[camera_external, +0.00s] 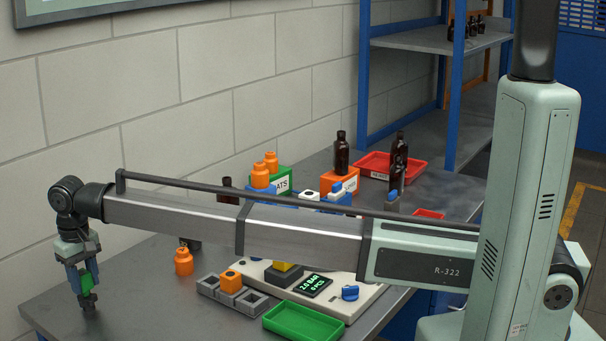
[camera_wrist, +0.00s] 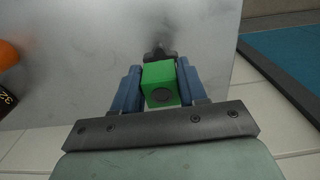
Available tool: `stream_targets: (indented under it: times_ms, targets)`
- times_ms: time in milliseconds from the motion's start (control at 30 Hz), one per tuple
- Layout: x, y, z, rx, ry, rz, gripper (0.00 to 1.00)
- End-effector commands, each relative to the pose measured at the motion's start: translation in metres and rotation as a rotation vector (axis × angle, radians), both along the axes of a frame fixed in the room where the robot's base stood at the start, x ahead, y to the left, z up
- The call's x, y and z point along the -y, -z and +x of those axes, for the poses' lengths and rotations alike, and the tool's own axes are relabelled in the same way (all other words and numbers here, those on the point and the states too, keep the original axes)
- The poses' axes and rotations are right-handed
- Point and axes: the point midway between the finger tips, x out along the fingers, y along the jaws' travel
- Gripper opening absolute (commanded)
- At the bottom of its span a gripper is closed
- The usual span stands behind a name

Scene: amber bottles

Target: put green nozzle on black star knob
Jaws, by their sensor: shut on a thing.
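My gripper (camera_external: 85,284) is at the far left of the external view, pointing down over the table's left end. Its blue fingers are shut on the green nozzle (camera_external: 86,283), a block-like piece. In the wrist view the green nozzle (camera_wrist: 160,84) sits between the two fingers, with a round dark mark on its near face. A dark piece, which looks like the black star knob (camera_wrist: 159,53), shows just beyond the nozzle. In the external view the dark piece (camera_external: 88,301) is directly below the nozzle. I cannot tell whether they touch.
An orange bottle (camera_external: 184,262) stands on the table (camera_external: 130,290) to the gripper's right. Farther right are a grey holder (camera_external: 250,302) with an orange piece, a scale with a lit display (camera_external: 313,285) and a green tray (camera_external: 303,322). The table's edge is close to the gripper.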

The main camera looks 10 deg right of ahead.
Motion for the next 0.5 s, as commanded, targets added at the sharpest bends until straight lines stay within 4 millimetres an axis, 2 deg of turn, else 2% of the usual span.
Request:
stream_targets:
  times_ms: [233,267,500]
  targets:
    - [0.0001,0.0033,-0.0001,-0.001,0.0,-0.001,0.12]
    - [0.0,0.0032,0.0,0.0,0.0,0.0,0.44]
    - [0.0,0.0029,0.0,-0.001,0.0,-0.001,0.67]
